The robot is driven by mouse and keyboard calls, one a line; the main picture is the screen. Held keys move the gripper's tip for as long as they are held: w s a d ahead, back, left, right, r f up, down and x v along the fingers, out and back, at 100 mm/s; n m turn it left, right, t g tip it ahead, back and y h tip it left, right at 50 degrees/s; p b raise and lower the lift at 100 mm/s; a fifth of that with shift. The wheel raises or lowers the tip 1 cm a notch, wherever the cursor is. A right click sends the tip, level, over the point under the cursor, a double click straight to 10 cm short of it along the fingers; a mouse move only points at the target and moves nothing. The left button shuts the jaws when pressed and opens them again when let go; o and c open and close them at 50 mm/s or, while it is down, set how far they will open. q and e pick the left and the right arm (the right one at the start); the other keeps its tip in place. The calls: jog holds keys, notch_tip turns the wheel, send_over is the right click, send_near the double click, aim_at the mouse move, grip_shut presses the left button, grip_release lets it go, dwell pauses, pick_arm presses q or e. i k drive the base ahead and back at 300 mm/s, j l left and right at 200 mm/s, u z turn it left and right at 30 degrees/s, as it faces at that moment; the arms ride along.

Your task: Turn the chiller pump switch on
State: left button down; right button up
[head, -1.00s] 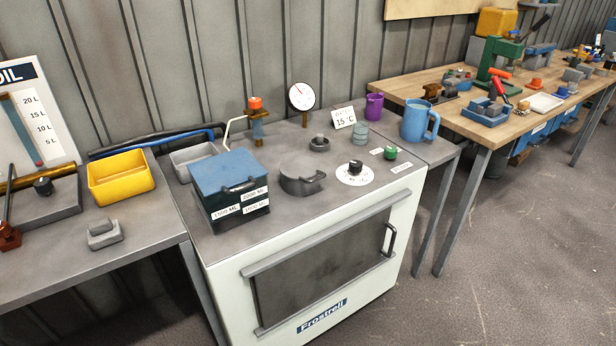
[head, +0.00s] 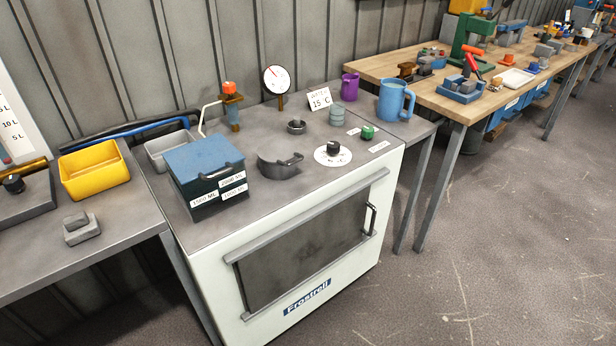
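The white chiller (head: 222,280) with a "Frostrell" label stands in the middle of the head view, its grey top facing up. Near its front right corner is a black knob (head: 333,148) on a round white dial. Just right and behind it sits a small green switch or button (head: 367,132), with small white labels beside it. The label text and the switch's position are too small to read. Neither of my grippers is in view.
On the chiller top are a blue-lidded box (head: 204,166), a grey round holder (head: 279,165), a gauge (head: 276,80), a 15 °C card (head: 320,98) and a grey canister (head: 337,116). A blue mug (head: 393,101) and purple cup (head: 350,87) stand behind right. Open floor (head: 480,250) lies right.

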aim_at(368, 132)
jog(key=i+j, duration=0.15)
jog(key=i, duration=0.35)
jog(key=z, duration=1.6)
